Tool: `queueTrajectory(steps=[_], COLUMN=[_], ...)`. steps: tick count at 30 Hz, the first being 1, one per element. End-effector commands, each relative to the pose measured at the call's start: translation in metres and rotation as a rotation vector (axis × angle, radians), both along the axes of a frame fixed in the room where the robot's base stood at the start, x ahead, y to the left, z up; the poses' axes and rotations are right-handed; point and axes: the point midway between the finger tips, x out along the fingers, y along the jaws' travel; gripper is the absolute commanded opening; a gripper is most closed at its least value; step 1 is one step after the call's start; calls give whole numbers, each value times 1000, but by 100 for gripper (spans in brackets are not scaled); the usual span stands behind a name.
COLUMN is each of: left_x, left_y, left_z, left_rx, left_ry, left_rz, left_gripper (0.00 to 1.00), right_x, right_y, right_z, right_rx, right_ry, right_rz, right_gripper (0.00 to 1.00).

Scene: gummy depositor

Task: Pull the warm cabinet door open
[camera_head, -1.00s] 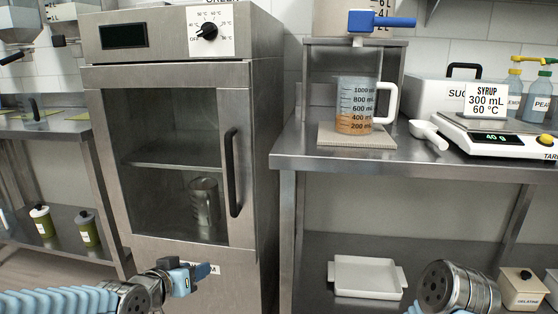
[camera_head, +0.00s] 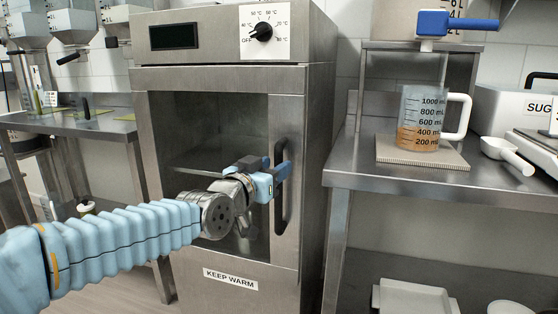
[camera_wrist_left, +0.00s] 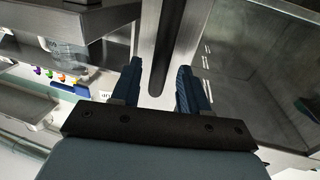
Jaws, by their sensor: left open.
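The warm cabinet (camera_head: 316,150) is a steel box with a dial on top and a "KEEP WARM" label below. Its glass-fronted door (camera_head: 215,108) looks shut. A black vertical handle (camera_head: 282,218) is on the door's right side. My left gripper (camera_head: 280,172) is at the handle's middle, open. In the left wrist view the handle (camera_wrist_left: 170,45) lies between the two open fingers (camera_wrist_left: 160,68), with gaps visible on both sides. My right gripper is not in view.
A steel table (camera_head: 345,182) stands close to the cabinet's right. It bears a measuring jug (camera_head: 418,118) of amber liquid on a board, and a white scoop (camera_head: 508,155). Another steel bench (camera_head: 75,124) is at the left. The floor before the cabinet is partly visible.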

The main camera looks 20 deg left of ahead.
Motion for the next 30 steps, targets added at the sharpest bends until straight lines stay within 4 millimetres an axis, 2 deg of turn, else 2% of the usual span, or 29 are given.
queueTrajectory(steps=[1,6,16,25,30], left_x=[8,23,26,26,26], left_y=[-1,-6,-6,-6,-6], left_z=[3,2,0,0,0], left_rx=[-4,-2,1,1,1], left_ry=[3,0,0,0,0], left_rz=[-1,-1,0,0,0], left_gripper=[44,44,44,0,0], right_x=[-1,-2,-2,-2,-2], right_y=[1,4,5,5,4], right_z=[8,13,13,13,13], right_rx=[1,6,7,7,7], right_ry=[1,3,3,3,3], right_rz=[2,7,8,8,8], right_gripper=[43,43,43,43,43])
